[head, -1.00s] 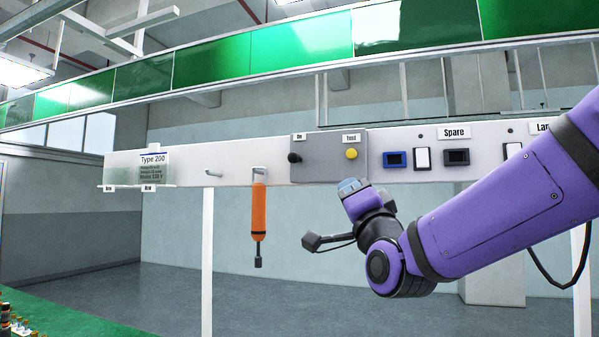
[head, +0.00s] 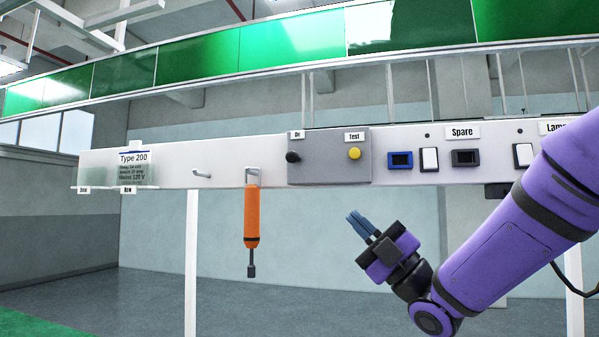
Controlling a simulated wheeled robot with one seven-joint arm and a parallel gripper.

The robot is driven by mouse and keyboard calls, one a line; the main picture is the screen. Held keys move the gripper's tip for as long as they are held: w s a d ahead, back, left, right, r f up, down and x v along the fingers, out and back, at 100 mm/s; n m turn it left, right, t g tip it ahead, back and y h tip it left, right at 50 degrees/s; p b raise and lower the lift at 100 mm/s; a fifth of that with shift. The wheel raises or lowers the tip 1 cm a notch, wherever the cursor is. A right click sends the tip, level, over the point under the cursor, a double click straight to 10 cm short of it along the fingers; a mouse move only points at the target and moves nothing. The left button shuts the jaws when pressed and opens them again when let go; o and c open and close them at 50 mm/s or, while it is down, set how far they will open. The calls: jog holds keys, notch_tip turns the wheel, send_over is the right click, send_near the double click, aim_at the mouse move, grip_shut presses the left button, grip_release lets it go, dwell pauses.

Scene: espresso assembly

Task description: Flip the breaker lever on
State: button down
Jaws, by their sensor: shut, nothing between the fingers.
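A grey box (head: 330,170) is mounted on the white wall panel. A small black knob-like lever (head: 292,156) sits at its left under a short label that is hard to read. A yellow button (head: 354,153) sits at its right under a label "Test". Which way the lever is set cannot be made out. My gripper (head: 359,222) is in front of the panel and below the grey box, to the lower right of the lever and apart from it. Its blue fingers are together, empty, and point up and left.
An orange tool (head: 251,215) hangs from a hook left of the box. Blue (head: 400,161) and black (head: 466,157) framed sockets and white switches (head: 429,159) line the panel to the right. A "Type 200" sign (head: 133,172) stands at the left end. The space before the lever is clear.

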aim_at(296, 161)
jog(key=shift+f+n+g, duration=0.25)
jog(key=shift+n+g, duration=0.25)
jog(key=shift+n, duration=0.4)
jog(key=x, duration=1.4)
jog(key=shift+s+d+r, duration=0.1)
jog(key=shift+s+r, duration=0.05)
